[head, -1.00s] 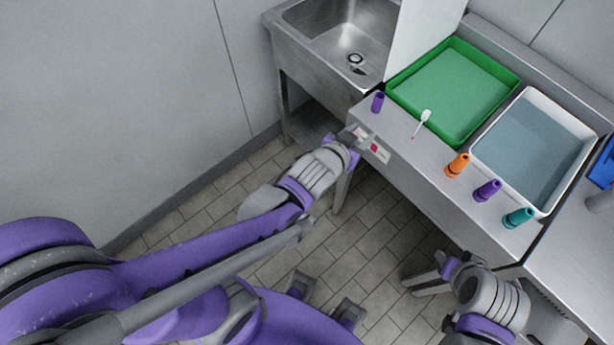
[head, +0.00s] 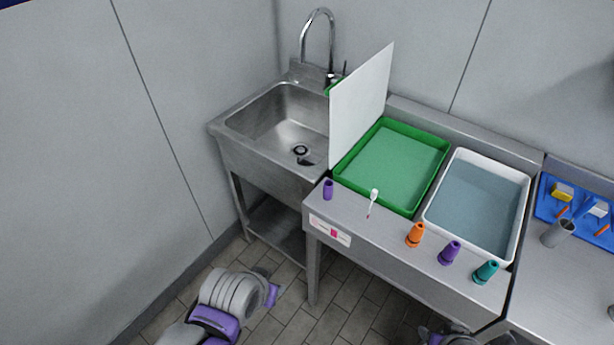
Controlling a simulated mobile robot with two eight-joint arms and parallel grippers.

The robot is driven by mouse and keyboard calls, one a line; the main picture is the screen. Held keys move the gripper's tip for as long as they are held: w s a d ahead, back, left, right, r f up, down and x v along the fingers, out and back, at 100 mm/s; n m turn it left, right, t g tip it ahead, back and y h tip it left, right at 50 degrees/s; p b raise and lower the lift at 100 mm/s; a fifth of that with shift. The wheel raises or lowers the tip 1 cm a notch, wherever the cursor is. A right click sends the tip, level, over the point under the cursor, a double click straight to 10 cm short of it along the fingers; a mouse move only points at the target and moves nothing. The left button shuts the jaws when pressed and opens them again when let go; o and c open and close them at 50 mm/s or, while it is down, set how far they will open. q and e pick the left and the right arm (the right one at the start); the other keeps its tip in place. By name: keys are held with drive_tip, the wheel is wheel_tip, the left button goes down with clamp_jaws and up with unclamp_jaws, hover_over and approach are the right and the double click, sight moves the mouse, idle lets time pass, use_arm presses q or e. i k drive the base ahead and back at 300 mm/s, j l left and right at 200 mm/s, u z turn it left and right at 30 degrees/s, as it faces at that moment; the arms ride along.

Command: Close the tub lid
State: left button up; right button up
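A green tub (head: 431,154) stands on the steel counter. A thin white panel (head: 361,100) stands upright along its left side, beside the sink; it looks like the raised lid, though its hinge is not clear. A white tub (head: 519,200) with grey-blue contents stands right of the green tub, with no lid seen on it. My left gripper (head: 272,291) is low at the bottom left, in front of and below the counter, apart from the panel. My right gripper (head: 428,336) only just shows at the bottom edge. Neither shows its fingers clearly.
Along the counter's front stand a purple cone (head: 328,189), an orange cone (head: 415,235), another purple cone (head: 449,252) and a teal cone (head: 486,272). A small white-headed stick (head: 373,200) lies there. The sink (head: 278,125) with tall faucet (head: 318,40) is left; a blue tray (head: 548,205) is right.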

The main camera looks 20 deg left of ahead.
sight(358, 100)
drive_tip(key=i+j+z, duration=0.1)
drive_tip(key=j+z, duration=0.25)
drive_tip(key=j, duration=0.5)
drive_tip(key=j+z, duration=0.3)
drive_tip(key=j, duration=0.55)
drive_tip(key=j+z, duration=0.45)
drive_tip(key=j, duration=0.5)
drive_tip(key=i, duration=0.4)
drive_tip(key=i+j+z, duration=0.1)
drive_tip(key=j, duration=0.3)
